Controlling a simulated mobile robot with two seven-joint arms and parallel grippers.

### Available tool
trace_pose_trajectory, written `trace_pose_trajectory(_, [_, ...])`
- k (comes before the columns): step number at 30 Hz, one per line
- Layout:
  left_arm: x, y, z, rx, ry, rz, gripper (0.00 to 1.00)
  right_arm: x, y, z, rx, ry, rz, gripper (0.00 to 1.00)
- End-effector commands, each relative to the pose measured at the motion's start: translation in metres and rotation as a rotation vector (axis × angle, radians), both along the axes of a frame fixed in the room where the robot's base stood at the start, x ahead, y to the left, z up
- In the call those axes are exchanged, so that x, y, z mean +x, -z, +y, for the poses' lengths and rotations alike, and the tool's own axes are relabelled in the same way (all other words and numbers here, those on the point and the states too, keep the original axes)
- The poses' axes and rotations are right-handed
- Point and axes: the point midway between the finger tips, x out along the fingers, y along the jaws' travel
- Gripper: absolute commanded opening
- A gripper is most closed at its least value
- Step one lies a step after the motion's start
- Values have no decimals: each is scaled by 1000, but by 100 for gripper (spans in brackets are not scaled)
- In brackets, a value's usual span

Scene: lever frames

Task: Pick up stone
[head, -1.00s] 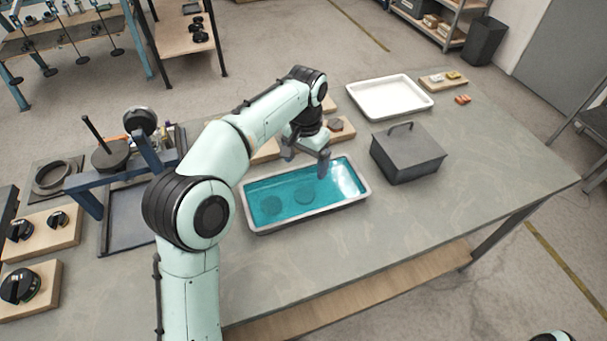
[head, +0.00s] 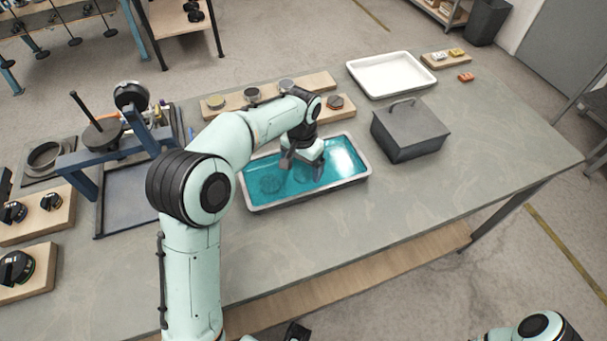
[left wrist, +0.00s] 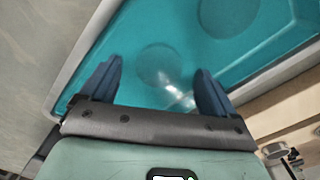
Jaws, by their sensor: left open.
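A shallow pale-rimmed tray (head: 362,178) of teal liquid stands on the workbench. Two round, flat, stone-like discs lie under the liquid. One disc (head: 270,184) shows left of my left gripper (head: 303,165) in the head view; the other is mostly hidden by the gripper there. In the left wrist view, one disc (left wrist: 160,66) lies ahead between the spread blue fingers (left wrist: 156,88), and the other disc (left wrist: 228,14) is farther off at upper right. My left gripper is open and empty, above the tray.
A wooden board (head: 233,104) with several small round pieces lies behind the tray. A dark lidded box (head: 410,130) stands close on its right, with a white tray (head: 392,75) behind. A blue-framed fixture (head: 85,185) stands left. The bench front right is clear.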

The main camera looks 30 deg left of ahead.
Motion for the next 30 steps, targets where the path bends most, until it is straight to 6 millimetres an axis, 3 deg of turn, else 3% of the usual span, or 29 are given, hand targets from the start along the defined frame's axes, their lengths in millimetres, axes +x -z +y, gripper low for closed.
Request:
trace_pose_trajectory(4, [0,15,0,-1,0,0,89,-1,2,0,0,0,1,43])
trace_pose_trajectory(12, [1,17,0,-1,0,-2,86,-1,2,0,0,0,1,43])
trace_pose_trajectory(15, [1,17,0,-1,0,-2,54,-1,2,0,0,0,1,43])
trace_pose_trajectory(18, [0,17,0,0,0,-2,27,-1,2,0,0,0,1,43])
trace_pose_trajectory(30, [1,10,0,0,0,-3,27,0,1,0,0,0,0,43])
